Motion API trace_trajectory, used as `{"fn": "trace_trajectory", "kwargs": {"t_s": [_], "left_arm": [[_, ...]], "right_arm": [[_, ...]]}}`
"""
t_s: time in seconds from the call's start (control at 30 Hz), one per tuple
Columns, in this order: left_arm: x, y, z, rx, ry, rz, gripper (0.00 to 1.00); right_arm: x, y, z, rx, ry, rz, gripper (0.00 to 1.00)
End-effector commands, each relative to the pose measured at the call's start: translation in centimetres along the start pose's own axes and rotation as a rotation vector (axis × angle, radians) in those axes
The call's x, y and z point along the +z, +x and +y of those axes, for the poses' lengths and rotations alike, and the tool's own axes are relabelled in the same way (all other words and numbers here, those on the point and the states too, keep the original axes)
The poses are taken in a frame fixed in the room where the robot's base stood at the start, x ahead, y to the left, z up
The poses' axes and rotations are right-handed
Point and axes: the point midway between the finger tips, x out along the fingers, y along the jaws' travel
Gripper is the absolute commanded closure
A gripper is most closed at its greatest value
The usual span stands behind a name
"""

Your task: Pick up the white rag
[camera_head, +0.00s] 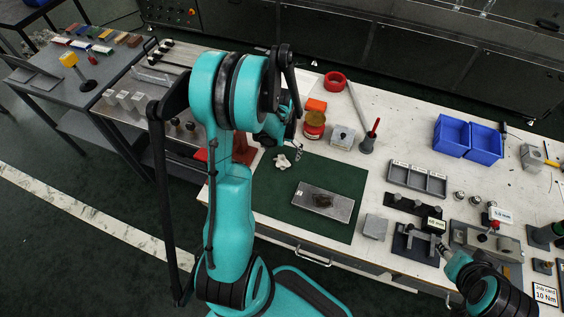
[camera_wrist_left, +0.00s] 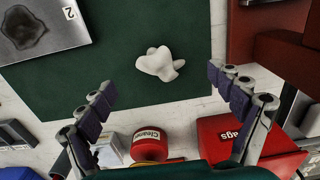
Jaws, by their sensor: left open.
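The white rag (camera_head: 282,161) lies crumpled on the dark green mat (camera_head: 272,205), near its back left part. In the left wrist view the rag (camera_wrist_left: 160,64) shows whole, with bare mat around it. My left gripper (camera_head: 297,148) is near the rag in the head view, partly hidden by its own arm. In the left wrist view my left gripper (camera_wrist_left: 161,80) is open and empty, its two fingers spread wide on either side of the rag, not touching it. My right gripper (camera_head: 442,249) is small at the lower right beside dark fixtures; its jaws are unclear.
A metal plate with a dark stain (camera_head: 325,201) lies on the mat. A red cleaner tin (camera_wrist_left: 150,147) and a red rags container (camera_wrist_left: 218,138) stand near the mat's edge. Blue bins (camera_head: 452,136) and a grey divided tray (camera_head: 417,179) stand to the right.

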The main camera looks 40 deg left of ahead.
Motion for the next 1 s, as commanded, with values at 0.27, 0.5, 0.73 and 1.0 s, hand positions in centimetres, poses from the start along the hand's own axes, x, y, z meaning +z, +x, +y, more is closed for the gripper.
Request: {"fn": "trace_trajectory", "kwargs": {"t_s": [0.27, 0.5, 0.73, 1.0], "left_arm": [[-0.5, 3.3, 0.1, 0.000, 0.000, 0.001, 0.08], [-0.6, 6.1, 0.1, 0.000, 0.000, 0.002, 0.08], [-0.6, 5.9, 0.1, 0.000, 0.000, 0.002, 0.21], [-0.6, 5.9, 0.1, 0.000, 0.001, 0.002, 0.54]], "right_arm": [[0.9, 1.3, 0.0, 0.000, 0.000, 0.000, 0.60], [1.5, 2.2, 0.0, 0.000, 0.000, 0.000, 0.60], [1.4, 2.0, 0.0, 0.000, 0.000, 0.000, 0.60], [1.4, 2.0, 0.0, 0.000, 0.000, 0.000, 0.60]]}}
